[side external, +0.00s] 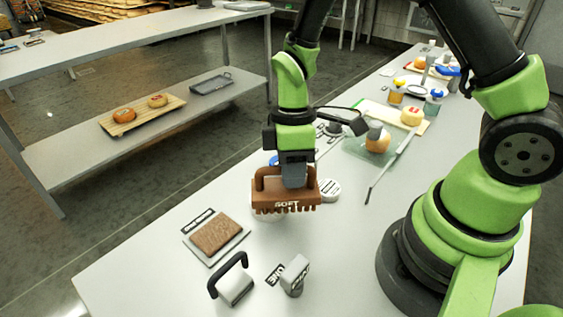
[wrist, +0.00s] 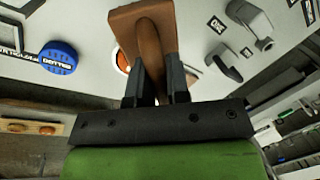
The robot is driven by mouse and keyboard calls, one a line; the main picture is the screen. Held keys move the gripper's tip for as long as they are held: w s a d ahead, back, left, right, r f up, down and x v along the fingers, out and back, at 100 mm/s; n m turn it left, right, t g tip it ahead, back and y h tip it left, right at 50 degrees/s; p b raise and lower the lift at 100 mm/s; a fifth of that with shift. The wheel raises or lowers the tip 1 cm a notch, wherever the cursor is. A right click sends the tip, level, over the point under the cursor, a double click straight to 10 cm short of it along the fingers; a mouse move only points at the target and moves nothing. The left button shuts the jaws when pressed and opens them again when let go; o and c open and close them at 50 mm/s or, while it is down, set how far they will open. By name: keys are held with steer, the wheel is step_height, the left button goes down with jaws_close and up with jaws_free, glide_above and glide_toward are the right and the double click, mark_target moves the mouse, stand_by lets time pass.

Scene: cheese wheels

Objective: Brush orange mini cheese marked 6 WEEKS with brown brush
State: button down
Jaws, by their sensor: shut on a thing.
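The brown brush (side external: 285,194), marked SOFT, is held by its handle in my gripper (side external: 294,176), bristles down, above the near half of the table. In the wrist view the brush (wrist: 142,20) sits between the fingers of my gripper (wrist: 158,88). A small orange-rimmed round thing with a pale middle (wrist: 122,62) shows partly behind the brush there; its marking is not readable. In the side view the brush hides most of what is beneath it, where a pale edge shows. No 6 WEEKS mark is legible.
A brown pad on a tray (side external: 216,236), a black-handled tool (side external: 234,283) and a grey stamp-like block (side external: 294,274) lie in front. A white round piece (side external: 330,190) is right of the brush. A blue lid (wrist: 60,57) lies left in the wrist view.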

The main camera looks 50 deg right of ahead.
steer(key=shift+w+a, duration=0.25)
steer(key=shift+w, duration=3.5)
steer(key=shift+s, duration=3.5)
steer(key=shift+s+r, duration=0.1)
steer(key=shift+s, duration=0.15)
steer(key=shift+r, duration=4.05)
